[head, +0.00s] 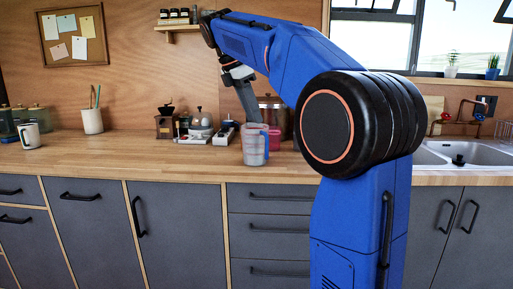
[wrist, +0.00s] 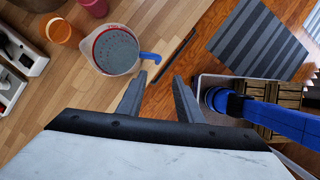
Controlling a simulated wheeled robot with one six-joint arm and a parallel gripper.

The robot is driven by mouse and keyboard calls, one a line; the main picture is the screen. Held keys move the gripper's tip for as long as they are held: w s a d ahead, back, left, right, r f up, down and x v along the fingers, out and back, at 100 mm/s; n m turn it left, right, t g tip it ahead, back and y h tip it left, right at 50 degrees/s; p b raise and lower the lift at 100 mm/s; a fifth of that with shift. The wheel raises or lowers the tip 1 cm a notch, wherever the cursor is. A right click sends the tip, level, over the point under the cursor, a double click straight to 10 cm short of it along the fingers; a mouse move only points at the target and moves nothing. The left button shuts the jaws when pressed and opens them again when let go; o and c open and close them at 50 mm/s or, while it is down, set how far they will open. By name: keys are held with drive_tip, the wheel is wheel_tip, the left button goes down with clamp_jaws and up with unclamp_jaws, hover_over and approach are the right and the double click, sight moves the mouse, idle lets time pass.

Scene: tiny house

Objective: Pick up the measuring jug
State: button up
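The measuring jug (head: 254,149) stands upright on the wooden counter near its front edge. It looks clear with red markings. In the wrist view the jug (wrist: 116,50) is seen from above, its blue handle pointing right. My gripper (wrist: 160,77) is open and empty, its two fingers apart below the handle in that view and not touching it. In the head view my gripper (head: 248,108) points down just above the jug, partly overlapping it, so the exact gap cannot be told.
A pink cup (wrist: 95,6) and an orange cup (wrist: 62,32) stand close to the jug. Storage jars, a coffee grinder (head: 165,123) and small items line the back. A sink (head: 470,153) is at the right. The counter left of the jug is mostly clear.

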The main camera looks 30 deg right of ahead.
hover_over(266, 148)
drive_tip(key=a, duration=0.2)
wheel_tip(266, 148, down, 7)
drive_tip(key=shift+f, duration=0.1)
drive_tip(key=shift+w+x, duration=0.15)
drive_tip(key=shift+x, duration=1.25)
drive_tip(key=shift+w+x, duration=0.15)
drive_tip(key=shift+x, duration=1.2)
drive_tip(key=shift+a, duration=0.1)
clamp_jaws()
